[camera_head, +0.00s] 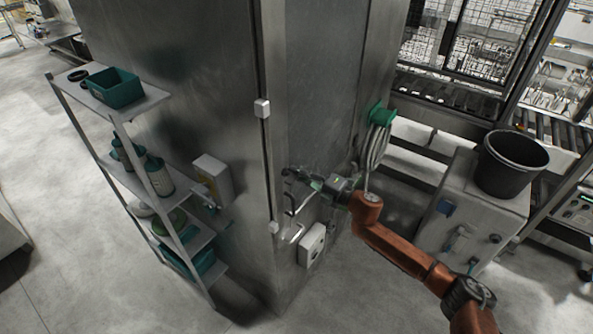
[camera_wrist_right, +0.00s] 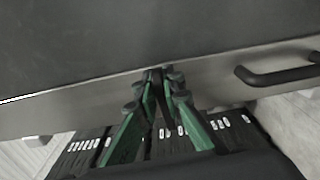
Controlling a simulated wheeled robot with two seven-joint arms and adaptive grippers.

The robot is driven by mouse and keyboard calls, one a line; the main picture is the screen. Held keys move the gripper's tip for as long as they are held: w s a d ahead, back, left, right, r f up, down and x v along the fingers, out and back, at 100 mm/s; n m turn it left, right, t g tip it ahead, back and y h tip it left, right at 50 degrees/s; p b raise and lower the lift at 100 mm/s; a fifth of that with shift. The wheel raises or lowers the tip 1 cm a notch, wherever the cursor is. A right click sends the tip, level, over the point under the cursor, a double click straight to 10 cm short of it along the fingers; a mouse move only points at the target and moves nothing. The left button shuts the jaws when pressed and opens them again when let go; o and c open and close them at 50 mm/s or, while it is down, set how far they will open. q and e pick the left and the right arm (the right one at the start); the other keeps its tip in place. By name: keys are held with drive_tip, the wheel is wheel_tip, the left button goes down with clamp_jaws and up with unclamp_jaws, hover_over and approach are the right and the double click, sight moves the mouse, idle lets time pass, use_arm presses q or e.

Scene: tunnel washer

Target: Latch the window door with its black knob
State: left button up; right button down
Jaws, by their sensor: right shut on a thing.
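My right gripper (camera_head: 291,174) reaches in from the right to the front of the tall grey metal machine. In the right wrist view its green fingers (camera_wrist_right: 160,78) have their dark tips closed together on a small dark piece, which I take to be the black knob. The fingers hide most of it. A dark flat panel, apparently the window door (camera_wrist_right: 120,45), fills the upper part of that view, with a light metal strip below it. I cannot tell whether the door is fully flush or latched. My left gripper is not in view.
A black bar handle (camera_wrist_right: 280,76) is right of the fingers in the wrist view. A shelf rack (camera_head: 125,110) stands left of the machine. A green hose reel (camera_head: 378,125) hangs on its right side. A black bucket (camera_head: 512,163) stands on a grey box at right.

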drive_tip(key=shift+s+a+f+m, duration=0.1)
drive_tip(key=shift+f+m, duration=0.25)
drive_tip(key=shift+m, duration=0.05)
drive_tip(key=c, duration=2.1)
unclamp_jaws()
drive_tip(key=shift+r, duration=0.1)
drive_tip(key=shift+o, duration=0.3)
drive_tip(key=shift+r, duration=0.1)
drive_tip(key=v, duration=1.2)
